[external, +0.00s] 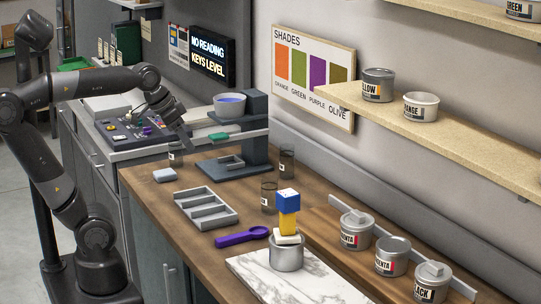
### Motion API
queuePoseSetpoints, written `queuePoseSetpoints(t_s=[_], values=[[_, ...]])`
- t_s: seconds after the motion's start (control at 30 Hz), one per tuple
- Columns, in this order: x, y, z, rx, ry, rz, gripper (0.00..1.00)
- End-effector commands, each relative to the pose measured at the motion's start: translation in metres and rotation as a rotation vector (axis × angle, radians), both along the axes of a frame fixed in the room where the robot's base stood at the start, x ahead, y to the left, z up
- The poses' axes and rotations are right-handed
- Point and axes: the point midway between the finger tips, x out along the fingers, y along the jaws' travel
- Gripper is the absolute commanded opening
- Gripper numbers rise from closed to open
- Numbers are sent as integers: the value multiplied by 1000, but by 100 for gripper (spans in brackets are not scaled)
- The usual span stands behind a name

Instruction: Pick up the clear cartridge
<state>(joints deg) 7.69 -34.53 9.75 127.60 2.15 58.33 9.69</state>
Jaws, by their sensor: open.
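Several small see-through cylinders with pale labels look like clear cartridges. One (175,156) stands at the left end of the wooden counter, one (268,198) near the counter's middle, and one (286,163) farther back by the wall. I cannot tell which one the task means. My gripper (183,140) points down just above and beside the leftmost cylinder. It is open and looks empty. Its fingertips are small and dark here, and I cannot tell whether they touch the cylinder.
A grey stand (256,130) with a blue-filled bowl (229,104) rises right of my gripper. A grey divided tray (206,222), purple tool (242,237) and pale block (164,174) lie on the counter. A metal can (287,257) stands on a marble slab (325,287).

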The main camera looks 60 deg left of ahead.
Motion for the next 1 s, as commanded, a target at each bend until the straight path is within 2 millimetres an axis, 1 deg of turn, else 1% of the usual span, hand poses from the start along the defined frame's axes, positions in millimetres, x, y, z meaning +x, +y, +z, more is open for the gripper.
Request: queuePoseSetpoints(t_s=[0.03,0.17,0.3,0.4,0.5,0.6,0.7,0.8,0.9,1.0], values=[[14,5,-11,10,8,-34,69],[52,20,-43,57,10,-133,69],[93,36,-88,152,13,-259,69],[118,47,-120,242,17,-351,69],[139,58,-150,351,22,-447,69],[157,69,-174,477,30,-549,69],[171,80,-192,619,39,-655,69],[183,91,-202,771,49,-762,69],[195,100,-203,938,59,-873,69],[207,106,-194,1124,69,-989,69]])
